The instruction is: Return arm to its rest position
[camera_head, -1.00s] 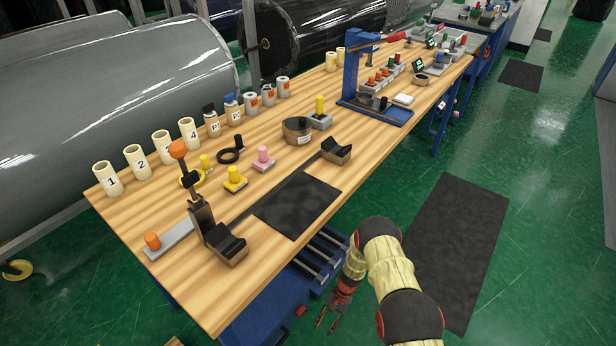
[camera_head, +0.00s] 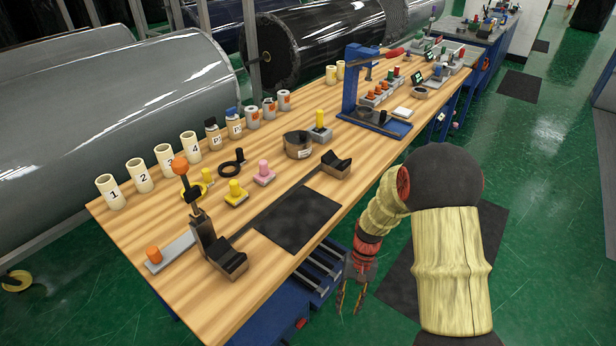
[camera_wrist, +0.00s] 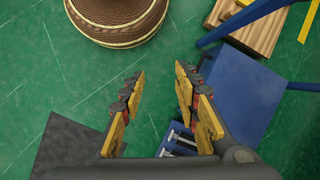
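My gripper (camera_head: 351,297) hangs at the end of my arm off the front edge of the workbench (camera_head: 180,306), pointing down beside the blue drawer unit below it. In the wrist view my gripper (camera_wrist: 158,92) has its two yellow-and-black fingers apart with nothing between them. Green floor shows in the gap. My arm is bent, with its dark joint and pale yellow link at the lower right of the head view.
The workbench carries numbered rolls (camera_head: 139,176), a blue press (camera_head: 352,85) and a black mat (camera_head: 298,218). Blue drawers (camera_head: 316,268) stand under its front edge. A dark floor mat (camera_head: 400,290) lies behind my arm. A brown ribbed round object (camera_wrist: 118,18) shows in the wrist view.

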